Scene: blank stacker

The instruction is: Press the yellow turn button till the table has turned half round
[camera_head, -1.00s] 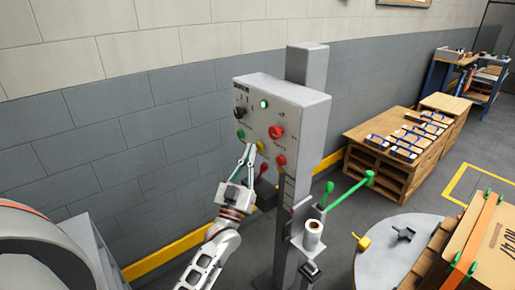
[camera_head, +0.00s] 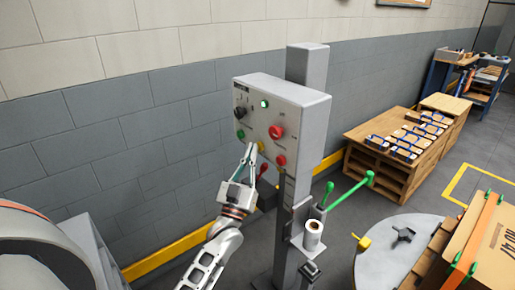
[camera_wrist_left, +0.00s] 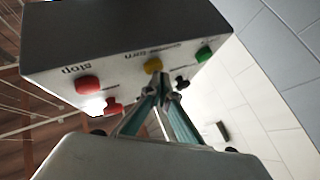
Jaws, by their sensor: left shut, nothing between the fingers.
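The yellow turn button (camera_head: 261,147) is on the front of the grey control box (camera_head: 290,100), low down, left of a red button. It also shows in the left wrist view (camera_wrist_left: 153,65), under the word "turn". My left gripper (camera_head: 252,146) is shut and empty, its fingertips close beside the yellow button. In the left wrist view its fingertips (camera_wrist_left: 160,93) are just below the button; I cannot tell whether they touch it. My right gripper is not in view.
A red stop button (camera_head: 276,132) and a green button (camera_head: 241,134) sit near the yellow one. The box hangs on a grey post (camera_head: 306,66). A wooden bench (camera_head: 367,138) is behind.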

